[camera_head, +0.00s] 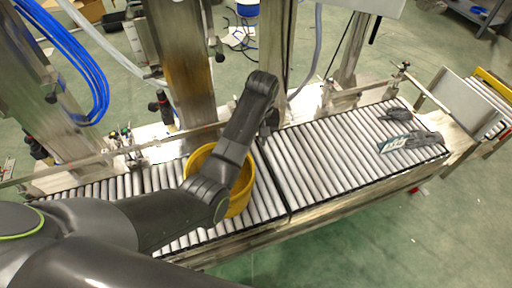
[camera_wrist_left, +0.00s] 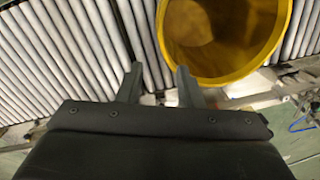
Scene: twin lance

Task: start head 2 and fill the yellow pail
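The yellow pail (camera_head: 240,203) stands on the roller conveyor, partly hidden behind my left arm in the head view. In the left wrist view its open mouth (camera_wrist_left: 225,38) is at upper right, and the visible inside looks bare. My left gripper (camera_head: 270,120) is beside the pail, to its right in the head view, near the conveyor's back edge. Its fingers (camera_wrist_left: 157,82) are apart with nothing between them, over the rollers. Steel columns (camera_head: 180,55) stand behind the conveyor; I cannot tell which is head 2. My right gripper is not in view.
Dark gloves (camera_head: 425,137) and a small labelled card (camera_head: 393,145) lie on the conveyor's right part. Black-handled fittings (camera_head: 161,103) and a rail line the conveyor's back side. Blue hoses (camera_head: 75,65) hang at upper left. The rollers between pail and gloves are clear.

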